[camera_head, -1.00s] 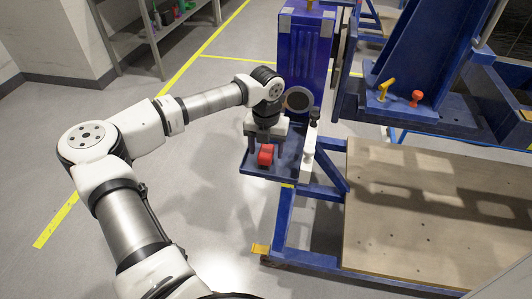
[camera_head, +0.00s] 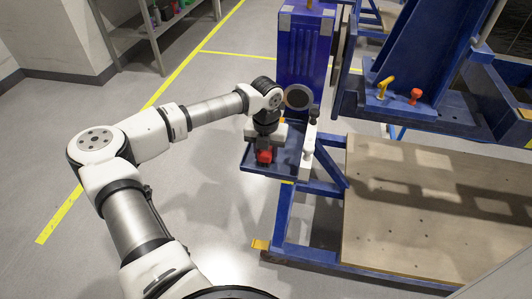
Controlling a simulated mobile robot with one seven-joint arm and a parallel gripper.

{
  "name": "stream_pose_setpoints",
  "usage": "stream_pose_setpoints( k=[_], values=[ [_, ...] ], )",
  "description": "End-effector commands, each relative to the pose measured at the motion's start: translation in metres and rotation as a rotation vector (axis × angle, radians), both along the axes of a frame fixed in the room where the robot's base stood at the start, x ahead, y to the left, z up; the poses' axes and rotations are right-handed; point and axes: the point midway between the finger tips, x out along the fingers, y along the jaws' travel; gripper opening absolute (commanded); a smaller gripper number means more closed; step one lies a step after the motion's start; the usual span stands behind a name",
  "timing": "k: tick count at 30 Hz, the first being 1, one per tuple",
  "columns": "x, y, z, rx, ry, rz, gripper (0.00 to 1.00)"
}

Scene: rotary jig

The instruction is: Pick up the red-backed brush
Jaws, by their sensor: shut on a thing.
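The red-backed brush (camera_head: 264,156) is on or just above the small blue shelf (camera_head: 286,164) on the side of the jig. Only its red part shows clearly; its bristles are hidden. My gripper (camera_head: 264,148) points down over the brush and is shut on it. The fingertips are partly hidden by the wrist and the brush. I cannot tell whether the brush touches the shelf.
A white upright part (camera_head: 309,140) stands at the shelf's right side. A blue box-like column (camera_head: 305,50) rises behind the shelf. A yellow handle (camera_head: 385,86) and a red knob (camera_head: 416,96) sit on the blue jig at right. A wooden platform (camera_head: 430,220) lies below.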

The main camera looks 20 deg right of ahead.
Motion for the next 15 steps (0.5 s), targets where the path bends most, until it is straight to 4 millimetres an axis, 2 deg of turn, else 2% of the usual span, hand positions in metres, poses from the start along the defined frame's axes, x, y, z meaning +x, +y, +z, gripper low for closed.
stream_pose_setpoints(
  k=[8, 11, 15],
  values=[
    [0.001, 0.000, 0.010, 0.001, -0.003, 0.000, 0.13],
    [0.001, 0.000, 0.023, 0.000, -0.004, 0.000, 0.13],
    [0.001, 0.000, 0.053, 0.000, -0.006, 0.000, 0.13]
  ],
)
